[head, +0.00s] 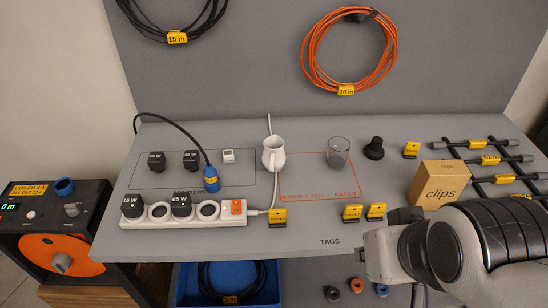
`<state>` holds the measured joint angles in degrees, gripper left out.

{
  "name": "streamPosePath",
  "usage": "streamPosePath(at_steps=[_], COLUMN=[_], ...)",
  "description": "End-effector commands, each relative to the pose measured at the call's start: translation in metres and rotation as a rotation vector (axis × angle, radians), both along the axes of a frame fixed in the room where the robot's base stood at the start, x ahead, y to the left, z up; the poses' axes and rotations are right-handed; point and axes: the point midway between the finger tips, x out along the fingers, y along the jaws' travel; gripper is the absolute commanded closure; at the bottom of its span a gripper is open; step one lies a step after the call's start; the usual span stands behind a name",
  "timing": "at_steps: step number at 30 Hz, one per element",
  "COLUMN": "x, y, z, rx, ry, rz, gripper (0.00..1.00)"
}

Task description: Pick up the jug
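The jug (273,154) is small and white. It stands upright near the middle of the grey bench top, at the left edge of a red-outlined area. A white cable meets it from behind and shows again in front of it, so the jug hides part of the cable. My arm comes in at the lower right, in front of the bench and well to the right of the jug. My gripper's fingers are not visible, so I cannot see whether they are open or shut. Nothing touches the jug from my arm.
A dark clear cup (338,152) and a black knob-like object (374,148) stand right of the jug. A power strip (185,213) and blue connector (211,178) lie left. Yellow tags (277,217) are in front. A clips box (438,188) stands near my arm.

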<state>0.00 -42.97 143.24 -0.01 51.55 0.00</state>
Motion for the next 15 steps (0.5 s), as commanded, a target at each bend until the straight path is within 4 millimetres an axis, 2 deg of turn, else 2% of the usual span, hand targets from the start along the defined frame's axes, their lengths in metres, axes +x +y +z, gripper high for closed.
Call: streamPosePath(at_steps=[4, 8, 11, 15], x=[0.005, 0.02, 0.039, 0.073], y=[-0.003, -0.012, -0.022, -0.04], z=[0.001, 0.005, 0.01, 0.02], rx=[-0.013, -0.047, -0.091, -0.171], ry=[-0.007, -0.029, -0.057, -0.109], rz=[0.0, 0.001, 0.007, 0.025], gripper=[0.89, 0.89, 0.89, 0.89])
